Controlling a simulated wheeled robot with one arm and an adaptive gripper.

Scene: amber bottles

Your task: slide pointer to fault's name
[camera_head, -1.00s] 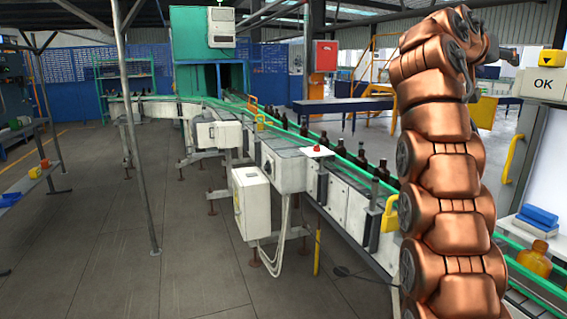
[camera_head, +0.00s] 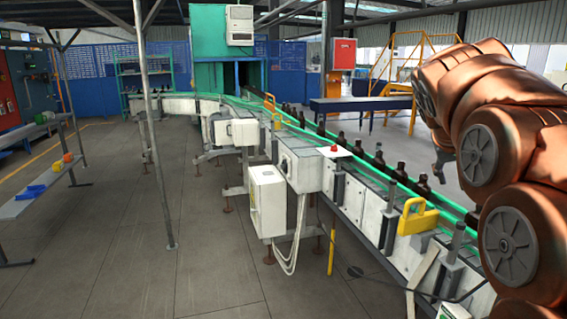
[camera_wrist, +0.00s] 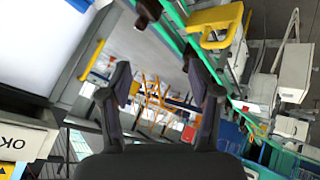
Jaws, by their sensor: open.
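No other names can be read. My gripper (camera_wrist: 164,95) is open, with nothing between its two dark fingers, and the OK box lies off to their left. In the head view the OK box is out of frame. Brown bottles (camera_head: 401,172) stand in a row along the green-railed conveyor (camera_head: 350,190).
A yellow handle-shaped guard (camera_head: 417,217) sits on the conveyor's near side and shows at the top of the wrist view (camera_wrist: 215,22). A white cabinet (camera_head: 268,202) hangs beside the conveyor. A metal post (camera_head: 152,130) stands at left. The floor between is clear.

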